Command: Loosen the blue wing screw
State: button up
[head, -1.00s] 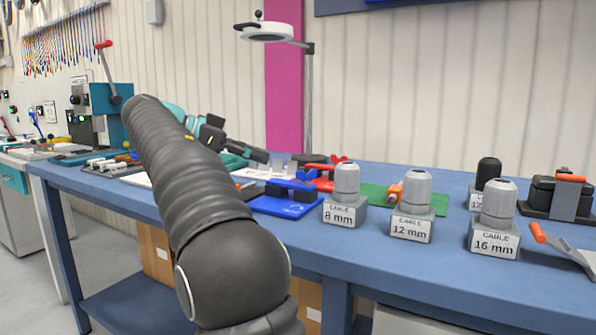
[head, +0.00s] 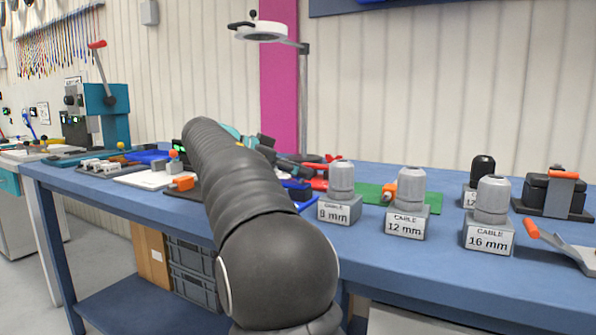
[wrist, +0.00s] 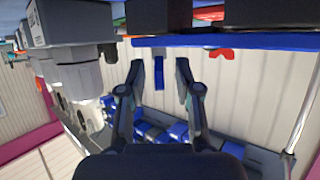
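In the wrist view, which looks upside down, my gripper (wrist: 160,78) is open, with its two dark fingers apart. A narrow blue piece (wrist: 159,74), which looks like the blue wing screw, shows between the fingertips, with a gap on each side. I cannot tell its exact depth relative to the tips. A blue plate edge (wrist: 215,41) runs near it. In the head view my arm hides most of the gripper and the screw; part of a blue block (head: 299,190) shows just right of the arm.
A red piece (wrist: 222,54) hangs near the fingers in the wrist view. An orange-handled tool (head: 560,246) lies at the far right.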

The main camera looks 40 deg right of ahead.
jog(key=shift+c, duration=0.2)
grip_shut()
